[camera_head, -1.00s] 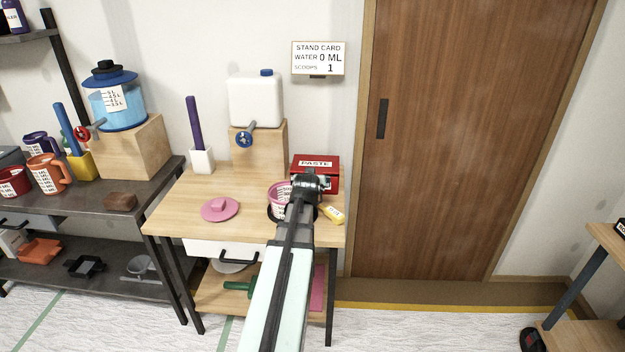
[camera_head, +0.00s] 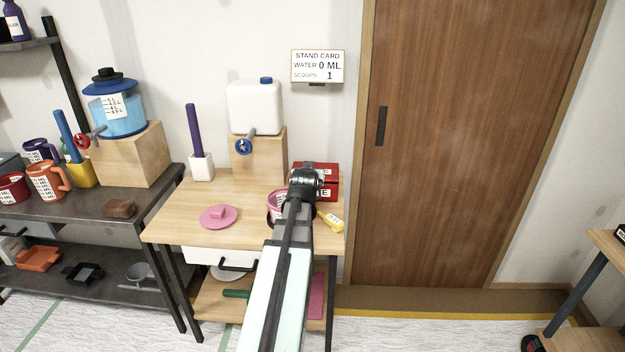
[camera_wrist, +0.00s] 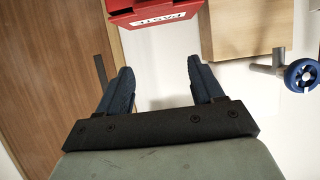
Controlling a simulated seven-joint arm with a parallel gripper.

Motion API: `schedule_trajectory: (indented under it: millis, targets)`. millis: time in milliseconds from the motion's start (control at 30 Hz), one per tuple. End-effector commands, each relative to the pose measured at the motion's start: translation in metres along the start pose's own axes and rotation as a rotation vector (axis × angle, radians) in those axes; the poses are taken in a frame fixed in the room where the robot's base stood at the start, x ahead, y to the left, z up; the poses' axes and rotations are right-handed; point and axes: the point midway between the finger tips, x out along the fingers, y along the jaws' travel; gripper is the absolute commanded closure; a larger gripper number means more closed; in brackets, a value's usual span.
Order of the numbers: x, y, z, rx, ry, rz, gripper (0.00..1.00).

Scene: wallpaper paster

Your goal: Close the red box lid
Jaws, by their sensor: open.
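The red box (camera_head: 332,170) stands at the back right of the wooden stand. A white PASTE label (camera_head: 328,192) shows low on its front side, partly behind my arm. My gripper (camera_head: 306,182) is in front of the box and hides its left and middle parts, so I cannot tell how far the lid is shut. In the wrist view, my gripper (camera_wrist: 164,78) is open with nothing between its fingers. The box also shows at the top of the wrist view (camera_wrist: 128,16), past the fingertips and apart from them, with its label upside down.
A pink measuring cup (camera_head: 276,203) is left of my arm, and a yellow labelled item (camera_head: 331,222) lies right of it. A white water container (camera_head: 255,107) stands on a wooden block behind. A pink lid (camera_head: 219,216) lies on the left. The door (camera_head: 470,150) is right.

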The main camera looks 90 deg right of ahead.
Motion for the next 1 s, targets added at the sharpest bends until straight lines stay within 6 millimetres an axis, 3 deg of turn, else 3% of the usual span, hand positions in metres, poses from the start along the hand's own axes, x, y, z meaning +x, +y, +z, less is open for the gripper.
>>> schedule_trajectory:
  millis: [33, 200, 533, 667, 767, 900, 1000]
  targets:
    - [0.009, 0.000, -0.020, -0.001, 0.016, -0.001, 0.38]
    - [0.028, 0.000, -0.075, -0.005, 0.057, 0.000, 0.55]
    - [0.070, 0.000, -0.152, -0.017, -0.051, -0.003, 0.86]
    - [0.085, 0.001, -0.166, -0.020, -0.162, -0.004, 0.99]
    - [0.095, 0.002, -0.168, -0.020, -0.281, -0.005, 1.00]
    - [0.100, 0.003, -0.151, -0.016, -0.494, -0.004, 1.00]
    - [0.089, 0.004, -0.131, -0.012, -0.634, -0.003, 1.00]
